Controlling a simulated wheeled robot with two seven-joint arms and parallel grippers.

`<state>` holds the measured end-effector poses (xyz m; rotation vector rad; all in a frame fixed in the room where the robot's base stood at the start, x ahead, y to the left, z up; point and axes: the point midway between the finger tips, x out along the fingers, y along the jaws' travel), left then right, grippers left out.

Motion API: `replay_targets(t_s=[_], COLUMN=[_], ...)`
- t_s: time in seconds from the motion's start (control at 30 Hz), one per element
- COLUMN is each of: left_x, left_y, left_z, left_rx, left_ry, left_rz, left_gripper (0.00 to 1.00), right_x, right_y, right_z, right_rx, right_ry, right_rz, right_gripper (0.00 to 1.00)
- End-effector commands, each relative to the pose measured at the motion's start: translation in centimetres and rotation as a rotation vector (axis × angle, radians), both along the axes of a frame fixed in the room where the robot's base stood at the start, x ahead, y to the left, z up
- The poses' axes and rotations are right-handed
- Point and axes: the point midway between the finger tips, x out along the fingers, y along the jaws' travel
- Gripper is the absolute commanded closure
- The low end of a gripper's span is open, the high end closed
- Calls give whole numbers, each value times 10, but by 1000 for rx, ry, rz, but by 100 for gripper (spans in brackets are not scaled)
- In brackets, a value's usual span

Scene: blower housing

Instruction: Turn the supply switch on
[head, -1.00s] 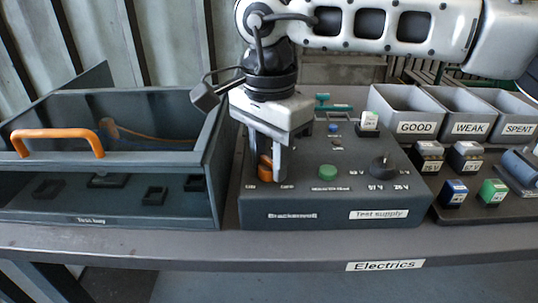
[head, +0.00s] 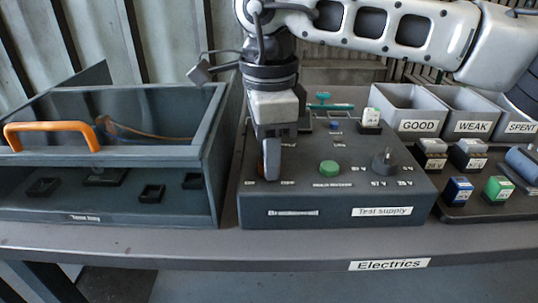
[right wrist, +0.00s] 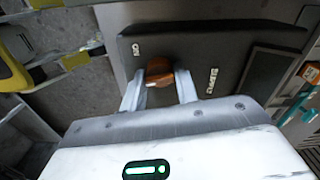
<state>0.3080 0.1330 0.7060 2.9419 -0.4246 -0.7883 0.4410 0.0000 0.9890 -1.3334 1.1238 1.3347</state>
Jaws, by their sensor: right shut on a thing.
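The test supply box (head: 335,205) stands on the bench in the head view, with a green round button (head: 329,167) and a black knob (head: 384,162) on its top. The orange supply switch (right wrist: 158,72) shows in the right wrist view between the fingers of my right gripper (right wrist: 158,84). An "ON" label (right wrist: 136,49) is beside it. In the head view my right gripper (head: 271,165) points down at the box's left part, seen nearly edge-on, and hides the switch. It is shut on the switch. My left gripper is not in view.
A clear-fronted test bay (head: 150,205) with an orange handle (head: 50,134) stands close on the left. Grey bins marked GOOD (head: 418,126), WEAK (head: 473,127) and SPENT (head: 520,128) stand at right, behind several small blocks. The bench's front edge is clear.

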Motion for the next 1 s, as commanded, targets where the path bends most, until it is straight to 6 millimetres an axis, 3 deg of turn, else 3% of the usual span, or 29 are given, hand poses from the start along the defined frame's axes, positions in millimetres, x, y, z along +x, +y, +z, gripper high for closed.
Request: replay_targets(t_s=[0.6, 1.0], left_x=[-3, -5], left_y=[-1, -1], left_z=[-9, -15], left_rx=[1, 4], left_ry=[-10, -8], left_rz=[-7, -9], left_gripper=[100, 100], right_x=[0, 0], right_y=[0, 0], right_z=[-1, 0], right_rx=[1, 2], right_ry=[-2, -1], right_rz=[-583, -866], right_gripper=[92, 92])
